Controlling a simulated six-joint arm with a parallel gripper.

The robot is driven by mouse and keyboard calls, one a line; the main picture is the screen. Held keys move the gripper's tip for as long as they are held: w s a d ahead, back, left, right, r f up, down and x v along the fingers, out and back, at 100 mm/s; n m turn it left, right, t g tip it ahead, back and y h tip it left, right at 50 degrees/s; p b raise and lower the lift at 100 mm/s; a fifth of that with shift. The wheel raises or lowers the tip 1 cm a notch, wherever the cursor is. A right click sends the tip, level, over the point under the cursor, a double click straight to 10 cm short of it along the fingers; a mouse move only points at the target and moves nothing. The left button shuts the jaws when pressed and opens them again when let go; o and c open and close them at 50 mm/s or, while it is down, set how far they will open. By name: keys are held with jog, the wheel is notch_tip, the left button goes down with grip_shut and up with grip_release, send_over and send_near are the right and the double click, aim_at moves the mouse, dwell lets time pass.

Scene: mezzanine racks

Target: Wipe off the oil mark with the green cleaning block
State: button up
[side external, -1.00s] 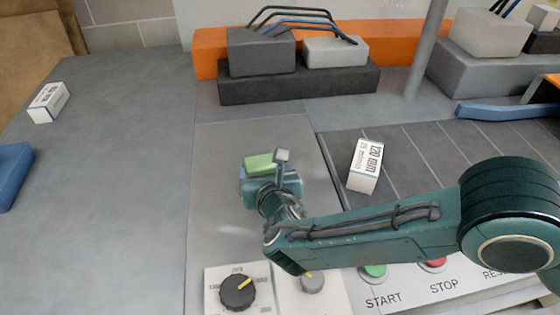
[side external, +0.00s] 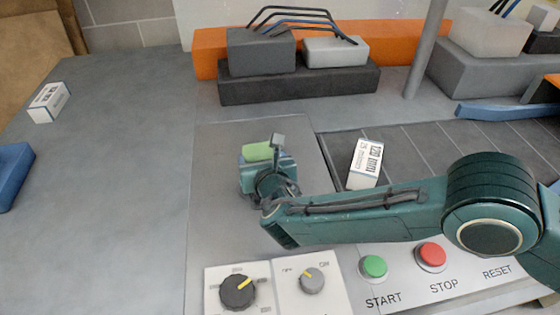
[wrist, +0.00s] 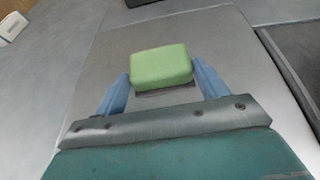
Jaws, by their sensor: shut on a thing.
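The green cleaning block (side external: 257,151) is held between the fingers of my gripper (side external: 262,160), over the grey panel (side external: 225,225) in the side view. In the wrist view the green block (wrist: 161,66) sits between the two blue fingers of my gripper (wrist: 160,82), which are shut on it. A dark patch shows on the panel just below the block in the wrist view; I cannot tell if it is the oil mark or a shadow. No oil mark is clear in the side view. I cannot tell whether the block touches the panel.
A white labelled box (side external: 366,163) lies on the dark slatted area right of my gripper. Knobs (side external: 237,291) and the green START (side external: 373,267) and red STOP (side external: 431,255) buttons are at the front. Dark and grey blocks (side external: 300,83) stand behind. The left table is mostly clear.

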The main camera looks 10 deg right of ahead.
aim_at(261, 147)
jog(key=shift+w+f, duration=0.3)
jog(key=shift+w, duration=0.25)
jog(key=shift+d, duration=0.1)
jog(key=shift+w, duration=1.95)
jog(key=shift+r, duration=0.1)
jog(key=shift+r, duration=3.2)
jog(key=shift+r, duration=0.1)
jog(key=shift+r, duration=1.4)
